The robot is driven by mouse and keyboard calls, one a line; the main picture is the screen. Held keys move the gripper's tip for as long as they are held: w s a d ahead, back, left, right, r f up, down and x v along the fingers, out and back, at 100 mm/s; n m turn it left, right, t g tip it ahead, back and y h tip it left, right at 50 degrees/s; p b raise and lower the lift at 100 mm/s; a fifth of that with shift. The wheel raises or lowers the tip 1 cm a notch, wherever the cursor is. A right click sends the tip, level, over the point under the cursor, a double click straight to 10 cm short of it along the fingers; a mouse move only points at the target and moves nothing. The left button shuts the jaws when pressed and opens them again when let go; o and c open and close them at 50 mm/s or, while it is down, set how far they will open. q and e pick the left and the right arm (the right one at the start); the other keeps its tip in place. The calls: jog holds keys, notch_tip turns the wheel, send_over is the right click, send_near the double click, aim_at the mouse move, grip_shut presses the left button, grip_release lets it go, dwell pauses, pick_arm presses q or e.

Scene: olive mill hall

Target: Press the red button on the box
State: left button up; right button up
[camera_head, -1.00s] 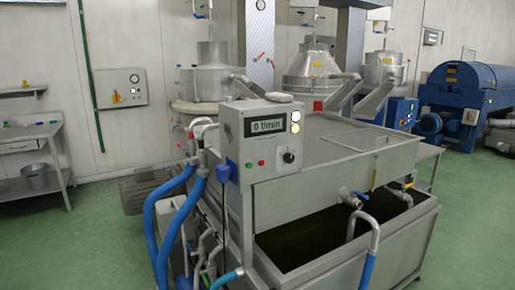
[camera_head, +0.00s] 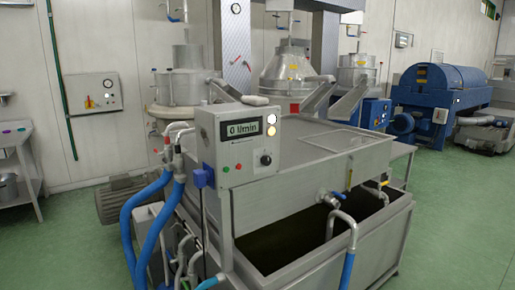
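A grey control box (camera_head: 240,147) stands upright on the near corner of a steel washing tank. Its front carries a display (camera_head: 251,127) reading "0 l/min", a black knob (camera_head: 265,159) and two round lamps at the right edge. Low on the front are a small green button (camera_head: 226,169) and a small red button (camera_head: 238,167), the red one just right of the green. Nothing covers the box front. Neither of my grippers shows in the head view.
Blue hoses (camera_head: 150,225) and pipes stand left of the box. The open tank (camera_head: 300,240) with dark contents lies in front and right. Green floor (camera_head: 455,225) is free at the right. A steel table (camera_head: 20,165) stands far left.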

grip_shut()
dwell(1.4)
